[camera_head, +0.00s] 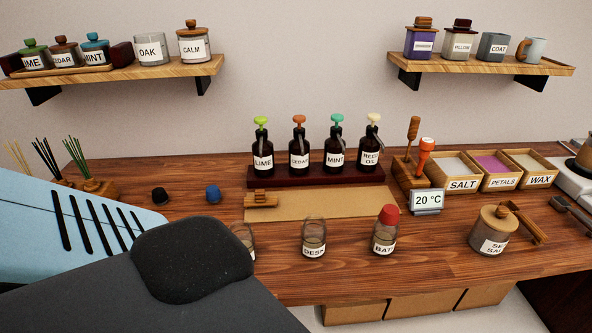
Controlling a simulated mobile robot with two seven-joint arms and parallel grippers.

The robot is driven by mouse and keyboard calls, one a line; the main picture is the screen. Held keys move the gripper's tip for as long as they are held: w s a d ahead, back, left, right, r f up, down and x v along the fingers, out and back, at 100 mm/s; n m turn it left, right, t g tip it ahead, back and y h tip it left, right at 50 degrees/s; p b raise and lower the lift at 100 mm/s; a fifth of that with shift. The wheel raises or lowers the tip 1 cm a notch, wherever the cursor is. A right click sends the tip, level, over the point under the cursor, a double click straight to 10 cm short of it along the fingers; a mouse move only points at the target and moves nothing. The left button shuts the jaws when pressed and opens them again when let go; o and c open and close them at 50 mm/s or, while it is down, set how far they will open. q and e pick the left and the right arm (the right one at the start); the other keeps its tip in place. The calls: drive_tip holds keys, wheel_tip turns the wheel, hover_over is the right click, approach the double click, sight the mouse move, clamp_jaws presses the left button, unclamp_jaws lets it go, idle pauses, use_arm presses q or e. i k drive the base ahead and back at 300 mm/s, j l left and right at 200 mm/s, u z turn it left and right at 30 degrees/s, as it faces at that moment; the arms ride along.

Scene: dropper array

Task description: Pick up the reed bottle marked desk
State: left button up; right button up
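The bottle marked DESK (314,239) is small, clear glass with brown liquid inside. It stands upright on the wooden table, front of centre, with no cap visible. Another clear bottle (248,240) stands to its left, its label hidden behind my arm. A bottle marked BATH, with a red cap (386,233), stands to its right. A large light blue and dark grey part of my arm fills the lower left. No gripper fingers show, and my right arm is out of view.
A jar marked SEA SALT (490,231) stands at the right. A wooden mat (330,205) lies behind the bottles, below a dark rack of dropper bottles (300,176). Black and blue caps (213,194) lie at the left. The table's front edge is close.

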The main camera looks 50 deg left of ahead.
sight(313, 236)
drive_tip(key=i+l+u, duration=0.2)
drive_tip(key=u, duration=0.2)
drive_tip(key=i+l+u, duration=0.15)
drive_tip(key=l+u, duration=0.3)
drive_tip(key=i+l+u, duration=0.1)
drive_tip(key=l+u, duration=0.75)
drive_tip(key=i+j, duration=0.05)
drive_tip(key=j, duration=0.05)
